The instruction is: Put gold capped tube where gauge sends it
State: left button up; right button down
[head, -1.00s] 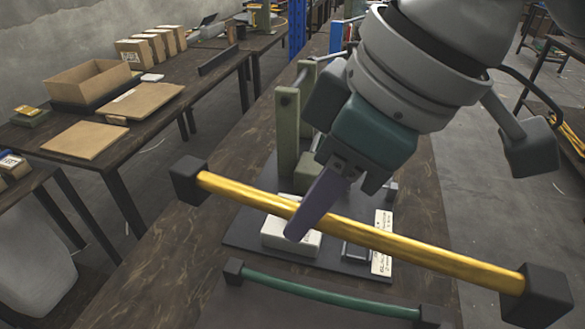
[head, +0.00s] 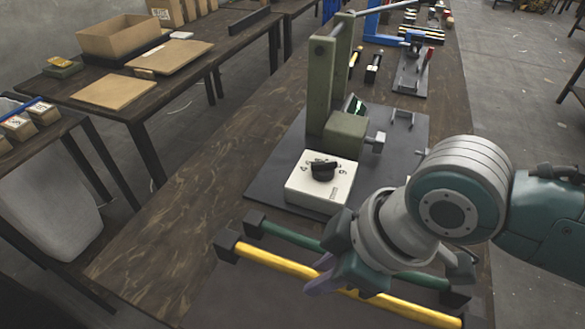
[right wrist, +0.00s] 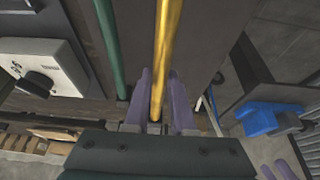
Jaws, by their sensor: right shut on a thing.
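The gold tube with black end caps (head: 275,262) lies across the near part of the head view. My right gripper (head: 328,278) is shut on it near its middle. In the right wrist view the gold tube (right wrist: 166,50) runs between the purple fingers. A green tube with black caps (head: 290,237) lies just behind it, roughly parallel. The white gauge box (head: 310,201) has a black pointer knob and printed numbers, including a 4; the exact setting is hard to read. Two purple fingertips, apparently my left gripper's (right wrist: 276,172), show apart in the right wrist view's corner.
A green press (head: 320,85) stands on a dark base plate (head: 270,178) behind the gauge. A blue press (head: 377,22) and several small parts stand further back. Bare tabletop (head: 180,235) lies left. A side table holds an open cardboard box (head: 120,42).

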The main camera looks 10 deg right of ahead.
notch_tip(320, 180, down, 4)
jog(key=shift+r+b, duration=0.15)
jog(key=shift+b, duration=0.4)
jog(key=shift+f, duration=0.2)
jog(key=c, duration=0.8)
grip_release()
jog(key=shift+o, duration=0.2)
jog(key=shift+r, duration=0.1)
